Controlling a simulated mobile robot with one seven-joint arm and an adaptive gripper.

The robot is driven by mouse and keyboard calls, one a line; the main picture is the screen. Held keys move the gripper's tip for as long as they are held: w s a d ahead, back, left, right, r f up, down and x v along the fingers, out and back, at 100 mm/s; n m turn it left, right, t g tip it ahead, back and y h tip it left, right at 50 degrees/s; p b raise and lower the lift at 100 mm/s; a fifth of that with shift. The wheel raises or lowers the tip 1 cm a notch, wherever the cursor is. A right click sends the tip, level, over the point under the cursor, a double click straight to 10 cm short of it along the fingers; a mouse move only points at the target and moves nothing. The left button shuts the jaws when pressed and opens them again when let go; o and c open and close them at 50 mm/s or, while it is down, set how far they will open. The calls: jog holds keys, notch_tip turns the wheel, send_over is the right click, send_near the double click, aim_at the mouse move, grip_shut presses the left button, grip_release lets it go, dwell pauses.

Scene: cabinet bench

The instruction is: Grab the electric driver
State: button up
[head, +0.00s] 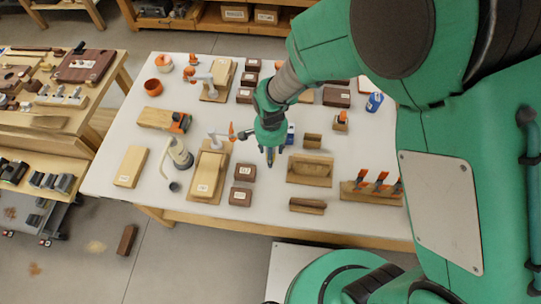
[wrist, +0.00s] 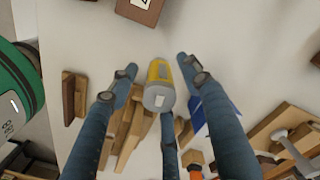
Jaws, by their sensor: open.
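My gripper (head: 269,152) is open above the white table, with its blue fingers spread in the wrist view (wrist: 158,72). A small yellow and grey rounded object (wrist: 159,88) shows between the fingers in the wrist view. It may be the electric driver, but I cannot tell for sure. No finger visibly grips it, and my gripper seems to hide it in the head view. An orange and black tool (head: 181,122) lies at the end of a wooden block, left of my gripper in the head view.
The white table (head: 105,170) is crowded. A blue item (head: 290,133) stands close beside my gripper. Brown boxes (head: 241,196) lie to its left, and a wooden holder (head: 310,170) lies to its right. A rack with orange-handled tools (head: 372,192) is farther right.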

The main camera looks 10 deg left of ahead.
jog(key=shift+f, duration=0.15)
jog(key=shift+f+b, duration=0.9)
jog(key=shift+f, duration=1.65)
grip_shut()
